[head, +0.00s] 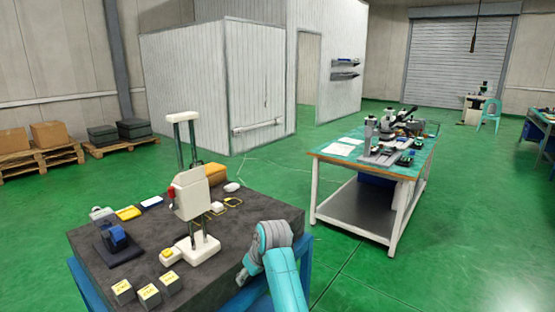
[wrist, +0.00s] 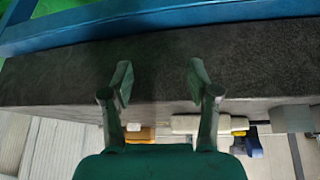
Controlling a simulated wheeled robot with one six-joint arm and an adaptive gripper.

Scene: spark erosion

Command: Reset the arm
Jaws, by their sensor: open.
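My teal arm reaches in from the bottom of the head view, its grey joint at the right front edge of the dark-topped table (head: 225,262). In the wrist view my gripper (wrist: 160,82) is open, with two separate green-grey fingers and nothing between them. The dark tabletop (wrist: 60,75) lies behind the fingers. I cannot make out the fingertips in the head view.
A white column machine (head: 190,195) stands on the dark table. A teal-topped workbench (head: 405,165) stands behind right; green floor between is clear.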

